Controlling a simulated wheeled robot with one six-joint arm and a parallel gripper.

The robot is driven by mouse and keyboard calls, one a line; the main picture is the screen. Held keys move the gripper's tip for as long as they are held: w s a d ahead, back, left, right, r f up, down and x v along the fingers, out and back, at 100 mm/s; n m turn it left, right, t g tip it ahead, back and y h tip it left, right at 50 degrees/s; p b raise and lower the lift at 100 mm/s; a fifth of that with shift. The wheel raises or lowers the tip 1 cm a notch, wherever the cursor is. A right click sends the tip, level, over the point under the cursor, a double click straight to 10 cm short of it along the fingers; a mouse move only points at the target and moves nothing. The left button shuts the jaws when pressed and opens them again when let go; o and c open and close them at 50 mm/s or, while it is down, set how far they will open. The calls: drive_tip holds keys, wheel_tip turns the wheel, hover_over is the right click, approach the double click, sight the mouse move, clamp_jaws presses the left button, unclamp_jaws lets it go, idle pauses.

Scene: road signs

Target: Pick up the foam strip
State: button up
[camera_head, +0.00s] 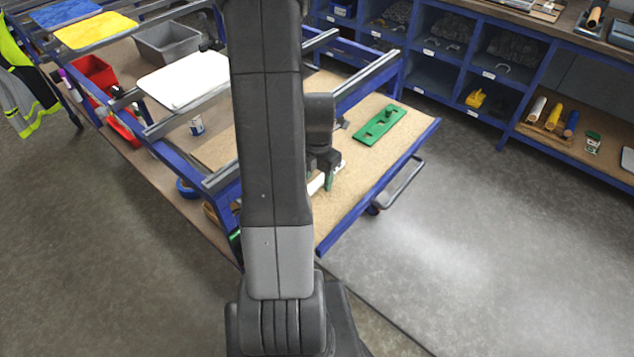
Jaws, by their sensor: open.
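My gripper (325,176) is at the near part of the cart's wooden top, low over the board, partly hidden behind my own arm. Its jaws are open. A small white piece (316,184) lies on the board right at the fingers; it looks like the foam strip, but the arm and fingers cover much of it. I cannot tell whether the fingers touch it or whether it lies between them.
A green plate with holes (380,125) lies on the wooden top (391,160) right of the gripper. Blue rails with grey tops cross the cart at the left, carrying a white panel (186,80). Blue shelving (466,70) stands behind. Grey floor at the right is clear.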

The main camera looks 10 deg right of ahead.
drive_tip(key=shift+f, duration=0.1)
drive_tip(key=c, duration=1.1)
drive_tip(key=shift+o, duration=0.2)
